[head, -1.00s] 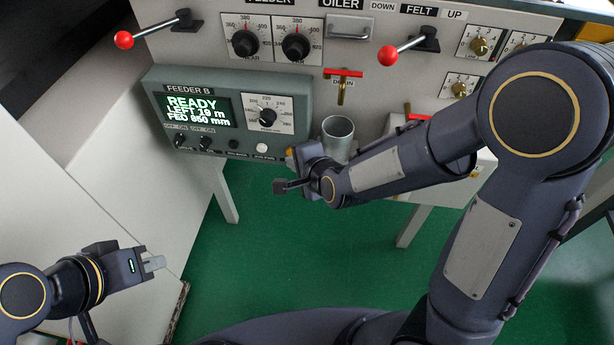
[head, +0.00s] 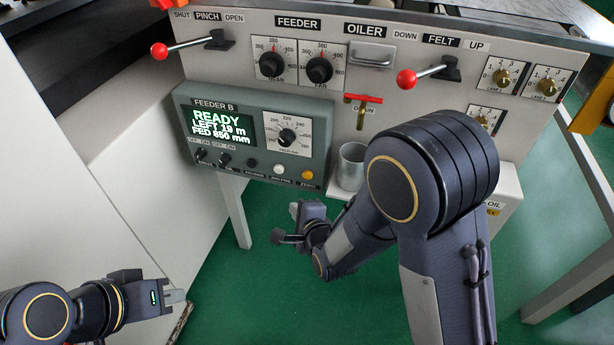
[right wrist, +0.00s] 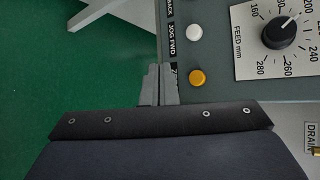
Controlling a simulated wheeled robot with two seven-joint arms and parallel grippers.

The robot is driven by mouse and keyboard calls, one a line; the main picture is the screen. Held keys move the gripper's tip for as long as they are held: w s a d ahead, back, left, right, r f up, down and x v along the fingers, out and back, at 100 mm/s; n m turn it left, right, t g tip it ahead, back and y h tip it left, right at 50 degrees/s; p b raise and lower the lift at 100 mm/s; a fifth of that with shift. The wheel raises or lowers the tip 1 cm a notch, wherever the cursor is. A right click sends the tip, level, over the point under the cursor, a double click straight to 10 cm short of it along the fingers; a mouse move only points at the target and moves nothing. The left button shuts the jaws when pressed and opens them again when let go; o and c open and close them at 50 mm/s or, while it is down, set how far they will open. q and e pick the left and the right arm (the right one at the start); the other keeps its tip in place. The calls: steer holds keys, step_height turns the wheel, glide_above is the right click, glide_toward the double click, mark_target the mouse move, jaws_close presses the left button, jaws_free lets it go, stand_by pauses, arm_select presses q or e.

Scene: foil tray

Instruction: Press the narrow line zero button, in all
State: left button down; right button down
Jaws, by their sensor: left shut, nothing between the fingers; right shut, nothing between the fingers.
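The grey-green FEEDER B panel (head: 262,150) has a lit screen (head: 219,127) reading READY, LEFT 19 m, FED 850 mm. Along its lower edge are a black button (head: 252,163), a white button (head: 279,169) and a yellow button (head: 307,174) labelled ZERO. In the right wrist view the yellow button (right wrist: 197,77) lies just right of my right gripper's fingertips (right wrist: 158,82), which partly cover its label. My right gripper (head: 294,209) is shut and empty, below the panel and apart from the button in the head view. My left gripper (head: 176,296) is shut and empty at lower left.
A metal cup (head: 351,168) stands right of the panel, under the red-handled drain valve (head: 363,99). Red-knobbed levers (head: 160,50) (head: 407,79) stick out above. A feed dial (head: 287,136) sits on the panel. Green floor is open below.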

mark_target(307, 175)
steer(key=w+d, duration=0.2)
steer(key=w, duration=0.5)
steer(key=shift+w+d, duration=0.2)
steer(key=shift+d, duration=0.05)
stand_by(1.8)
steer(key=shift+w+d, duration=0.1)
steer(key=shift+w, duration=0.3)
steer(key=shift+w+d+b, duration=0.15)
steer(key=shift+w+b, duration=0.25)
steer(key=shift+b, duration=0.1)
stand_by(0.7)
steer(key=shift+s, duration=0.1)
steer(key=shift+s+a+b, duration=0.25)
steer(key=shift+s+b, duration=0.1)
steer(key=shift+s, duration=0.35)
